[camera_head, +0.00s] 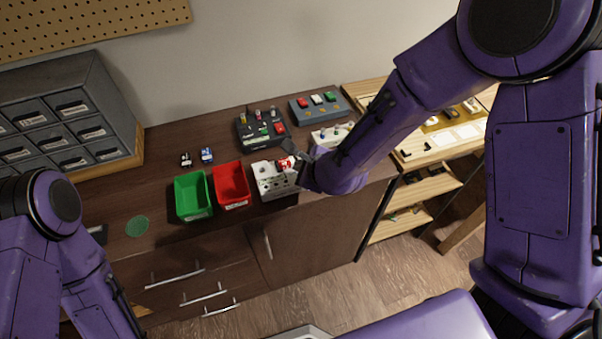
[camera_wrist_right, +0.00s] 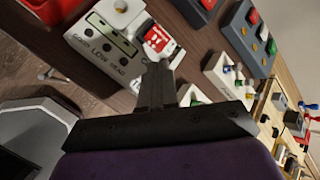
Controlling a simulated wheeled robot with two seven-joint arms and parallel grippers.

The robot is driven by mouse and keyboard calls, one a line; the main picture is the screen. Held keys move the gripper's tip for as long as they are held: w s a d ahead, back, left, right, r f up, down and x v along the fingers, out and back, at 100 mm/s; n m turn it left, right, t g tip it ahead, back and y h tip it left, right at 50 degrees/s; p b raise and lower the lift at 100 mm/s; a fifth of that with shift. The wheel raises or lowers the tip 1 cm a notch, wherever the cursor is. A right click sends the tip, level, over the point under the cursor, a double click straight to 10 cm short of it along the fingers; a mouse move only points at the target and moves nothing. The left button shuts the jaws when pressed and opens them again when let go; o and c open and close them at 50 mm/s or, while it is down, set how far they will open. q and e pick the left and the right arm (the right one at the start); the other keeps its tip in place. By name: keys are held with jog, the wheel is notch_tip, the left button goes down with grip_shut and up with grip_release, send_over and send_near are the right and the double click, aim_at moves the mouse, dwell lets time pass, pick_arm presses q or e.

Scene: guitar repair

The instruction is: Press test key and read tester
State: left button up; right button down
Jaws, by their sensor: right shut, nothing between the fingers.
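The white tester (camera_head: 268,188) stands near the front edge of the brown bench, right of the red bin. In the right wrist view its face (camera_wrist_right: 90,42) carries the words GOOD, LOW and DEAD beside small dark windows; I see none clearly lit. A red block with white print (camera_wrist_right: 158,40) sits at the tester's right side; it also shows in the head view (camera_head: 285,163). My right gripper (camera_wrist_right: 156,70) is shut and empty, its tips close to the red block; I cannot tell whether they touch. My left gripper is out of view; only its arm shows.
A green bin (camera_head: 191,195) and a red bin (camera_head: 232,185) stand left of the tester. Behind are a black box (camera_head: 258,130) with small parts and a grey button box (camera_head: 318,105). Grey drawers (camera_head: 60,115) stand at the left.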

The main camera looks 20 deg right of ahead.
dwell(0.6)
jog(key=shift+f, duration=0.45)
jog(key=shift+f+b, duration=0.4)
dwell(0.6)
jog(key=shift+r+p, duration=0.85)
jog(key=shift+p, duration=0.1)
notch_tip(320, 180, up, 5)
jog(key=p, duration=0.5)
jog(key=shift+f, duration=0.1)
dwell(0.4)
